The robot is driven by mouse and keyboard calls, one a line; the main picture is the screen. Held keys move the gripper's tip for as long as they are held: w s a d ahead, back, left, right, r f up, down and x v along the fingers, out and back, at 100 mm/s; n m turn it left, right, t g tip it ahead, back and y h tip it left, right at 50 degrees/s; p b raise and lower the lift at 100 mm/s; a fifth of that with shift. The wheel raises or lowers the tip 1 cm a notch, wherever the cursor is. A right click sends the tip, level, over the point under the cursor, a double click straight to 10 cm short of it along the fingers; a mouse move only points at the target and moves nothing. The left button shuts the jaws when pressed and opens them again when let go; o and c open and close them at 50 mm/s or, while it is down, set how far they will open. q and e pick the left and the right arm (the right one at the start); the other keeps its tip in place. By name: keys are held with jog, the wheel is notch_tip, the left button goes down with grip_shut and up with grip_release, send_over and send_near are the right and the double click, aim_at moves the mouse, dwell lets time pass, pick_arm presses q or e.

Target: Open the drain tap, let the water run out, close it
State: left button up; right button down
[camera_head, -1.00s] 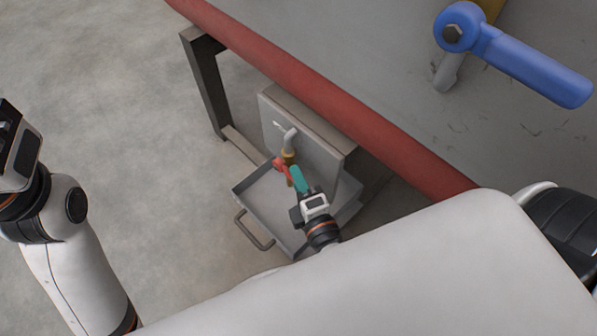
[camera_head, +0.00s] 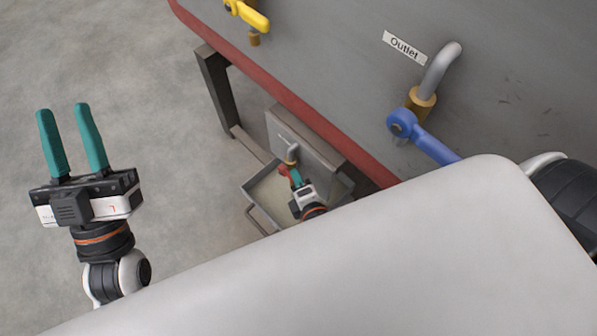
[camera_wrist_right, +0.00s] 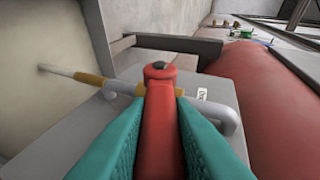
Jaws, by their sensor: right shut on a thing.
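The drain tap (camera_head: 291,154) is a brass valve on a bent grey pipe, low on the grey box under the machine. My right gripper (camera_head: 295,176) is shut on its red handle (camera_head: 283,170). In the right wrist view the red handle (camera_wrist_right: 159,120) lies between the teal fingers (camera_wrist_right: 158,140). A pale, thin stream (camera_wrist_right: 58,73) extends from the brass spout (camera_wrist_right: 88,79) towards the tray. The tray (camera_head: 262,222) below the tap has a beige, liquid-looking surface inside. My left gripper (camera_head: 72,140) is open and empty, raised at the left.
A red rail (camera_head: 290,98) runs along the machine's lower edge, above the tap. A blue lever (camera_head: 425,140) sits by a pipe labelled Outlet (camera_head: 404,47). A yellow lever (camera_head: 247,15) is at the top. A dark leg (camera_head: 216,90) stands behind the tray. Open floor lies left.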

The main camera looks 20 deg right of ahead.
jog(key=shift+w+r+p, duration=0.1)
jog(key=shift+r+p, duration=0.15)
jog(key=shift+p, duration=0.55)
pick_arm(q)
jog(key=w+f+g+y+p, duration=0.1)
jog(key=w+f+g+y, duration=0.25)
jog(key=f+g, duration=0.5)
pick_arm(e)
jog(key=shift+g, duration=0.3)
jog(key=p, duration=0.2)
jog(key=shift+w+r+g+p, duration=0.1)
jog(key=shift+r+g+p, duration=0.05)
jog(key=shift+g+p, duration=0.2)
jog(key=shift+a, duration=0.1)
pick_arm(q)
jog(key=s+a+f+g+y, duration=0.1)
jog(key=f+g, duration=0.2)
jog(key=f, duration=0.2)
jog(key=s+a+f+g, duration=0.2)
jog(key=f+g, duration=0.1)
jog(key=f, duration=0.2)
jog(key=shift+s+n+y, duration=0.3)
jog(key=shift+y, duration=0.05)
pick_arm(e)
jog(key=c, duration=1.3)
grip_release()
